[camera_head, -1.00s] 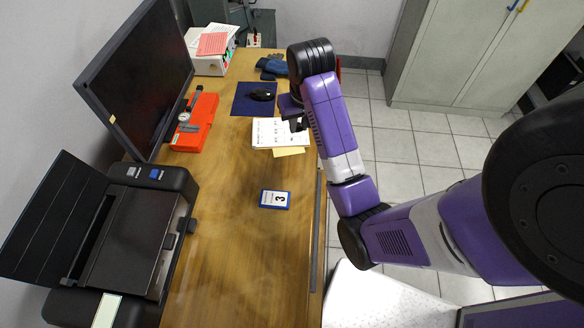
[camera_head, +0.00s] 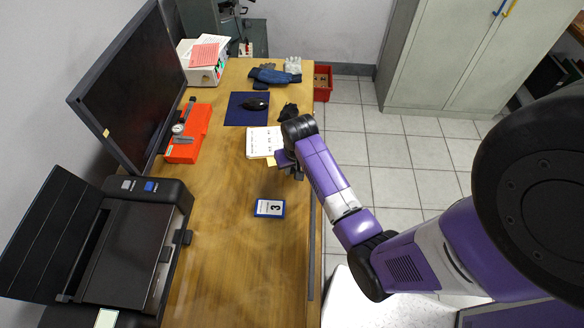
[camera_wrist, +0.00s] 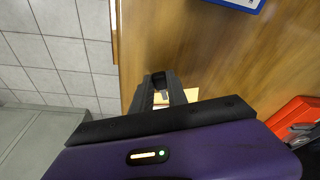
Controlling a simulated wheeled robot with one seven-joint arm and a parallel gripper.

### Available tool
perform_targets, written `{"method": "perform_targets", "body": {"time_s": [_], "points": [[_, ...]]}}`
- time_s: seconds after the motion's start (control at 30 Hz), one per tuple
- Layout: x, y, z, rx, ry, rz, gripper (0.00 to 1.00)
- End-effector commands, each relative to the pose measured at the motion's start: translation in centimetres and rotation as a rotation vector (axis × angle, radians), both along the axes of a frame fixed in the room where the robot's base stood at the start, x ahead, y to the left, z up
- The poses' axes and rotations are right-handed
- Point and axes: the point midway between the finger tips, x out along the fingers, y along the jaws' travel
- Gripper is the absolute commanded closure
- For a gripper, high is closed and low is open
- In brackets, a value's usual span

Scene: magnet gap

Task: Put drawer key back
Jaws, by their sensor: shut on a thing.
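My gripper (camera_head: 291,171) is low over the right edge of the wooden desk (camera_head: 235,250), between the white papers and the blue date card. In the wrist view my gripper (camera_wrist: 160,88) is shut on a small dark thing (camera_wrist: 158,79) at its fingertips. I take this to be the drawer key, but its shape is too small and dark to make out. No drawer front or lock shows clearly; the desk's right side is mostly hidden by its top and my arm.
A blue-framed date card (camera_head: 269,208), papers (camera_head: 262,142), a mouse on a blue mat (camera_head: 237,117), gloves (camera_head: 275,74) and an orange case (camera_head: 186,150) lie on the desk. A printer (camera_head: 125,245) and monitor (camera_head: 130,80) stand left.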

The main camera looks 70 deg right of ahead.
Motion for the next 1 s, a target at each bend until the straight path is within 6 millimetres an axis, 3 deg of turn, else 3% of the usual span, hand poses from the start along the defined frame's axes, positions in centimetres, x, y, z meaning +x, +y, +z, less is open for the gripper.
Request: {"method": "perform_targets", "body": {"time_s": [0.83,0.87,0.93,1.0], "points": [[0.0,0.0,-1.5,-0.001,-0.001,0.000,1.00],[0.0,0.0,-1.5,-0.001,-0.001,0.000,0.75],[0.0,0.0,-1.5,-0.001,-0.001,0.000,0.61],[0.0,0.0,-1.5,-0.001,-0.001,0.000,0.59]]}}
